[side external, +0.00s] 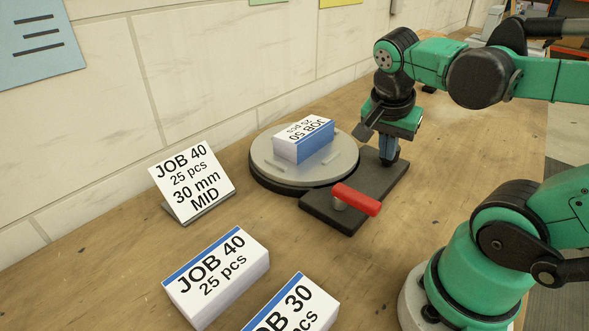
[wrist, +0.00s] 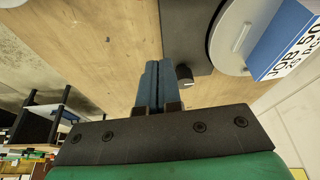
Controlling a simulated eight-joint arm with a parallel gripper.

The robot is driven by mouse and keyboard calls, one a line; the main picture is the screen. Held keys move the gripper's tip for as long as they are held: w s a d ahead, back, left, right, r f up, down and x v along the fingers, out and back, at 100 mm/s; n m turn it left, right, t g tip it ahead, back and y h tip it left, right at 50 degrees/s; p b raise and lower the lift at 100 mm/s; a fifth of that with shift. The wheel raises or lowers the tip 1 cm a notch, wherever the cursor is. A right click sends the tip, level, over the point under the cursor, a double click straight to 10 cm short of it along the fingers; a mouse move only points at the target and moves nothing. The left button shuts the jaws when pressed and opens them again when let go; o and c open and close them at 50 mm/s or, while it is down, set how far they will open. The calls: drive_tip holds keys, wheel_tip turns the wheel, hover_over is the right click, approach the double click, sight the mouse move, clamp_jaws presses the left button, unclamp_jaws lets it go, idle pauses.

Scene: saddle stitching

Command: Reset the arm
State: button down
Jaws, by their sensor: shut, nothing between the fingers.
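My gripper (side external: 389,158) points down at the far right end of the dark base plate (side external: 321,210), right of the turntable. Its blue fingers are pressed together and empty, also in the wrist view (wrist: 152,70). I cannot tell whether the tips touch the plate. A white block with a blue side, marked JOB 50 (side external: 303,138), lies on the round grey turntable (side external: 340,165); part of it shows at the right of the wrist view (wrist: 290,40). A red-handled lever (side external: 357,199) stands on the plate's near end.
A tilted card reading JOB 40, 25 pcs, 30 mm, MID (side external: 193,183) stands left of the turntable. The JOB 40 block (side external: 217,276) and the JOB 30 block (side external: 295,305) lie in front. A dark knob (wrist: 184,76) is close beside my fingers. The wooden bench (side external: 480,140) is clear at right.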

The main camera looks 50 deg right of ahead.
drive_tip(key=shift+a+r, duration=0.2)
drive_tip(key=shift+r, duration=0.35)
drive_tip(key=w+a+n+t+y, duration=0.2)
drive_tip(key=w+a+n+t, duration=0.1)
drive_tip(key=n, duration=0.5)
drive_tip(key=w+a+f+n+t+y, duration=0.1)
drive_tip(key=w+a+n+t, duration=0.2)
drive_tip(key=a+n, duration=0.3)
drive_tip(key=w+n, duration=0.1)
drive_tip(key=n, duration=0.2)
drive_tip(key=shift+w+a+f+t+y, duration=0.25)
drive_tip(key=shift+w+a+t+y, duration=0.05)
drive_tip(key=shift+w+t+y, duration=0.1)
